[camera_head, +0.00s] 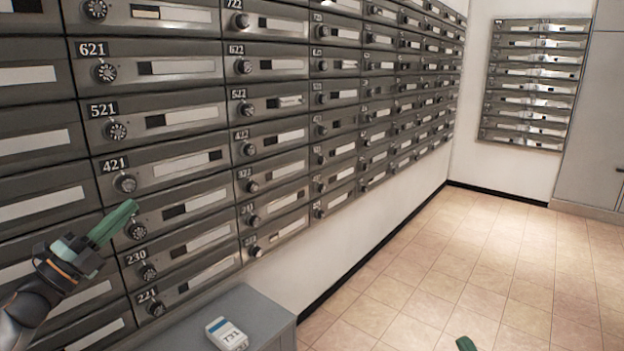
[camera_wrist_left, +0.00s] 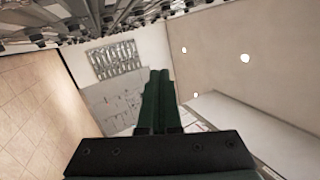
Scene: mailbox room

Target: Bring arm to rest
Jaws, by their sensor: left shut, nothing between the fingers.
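My left gripper (camera_head: 128,208) is in the lower left of the head view, in front of the wall of grey mailboxes, near the boxes below number 421. Its green fingers are closed together with nothing between them. In the left wrist view the left gripper (camera_wrist_left: 159,75) also shows its fingers pressed together and empty, pointing out over the room. Of my right gripper, only a small green tip (camera_head: 466,343) shows at the bottom edge of the head view. Its jaws cannot be made out.
The mailbox wall (camera_head: 180,115) runs along the left. A grey cabinet (camera_head: 262,305) stands below it with a small white item marked 731 (camera_head: 227,334) on top. More mailboxes (camera_head: 535,82) hang on the far wall. The tiled floor (camera_head: 470,260) is clear.

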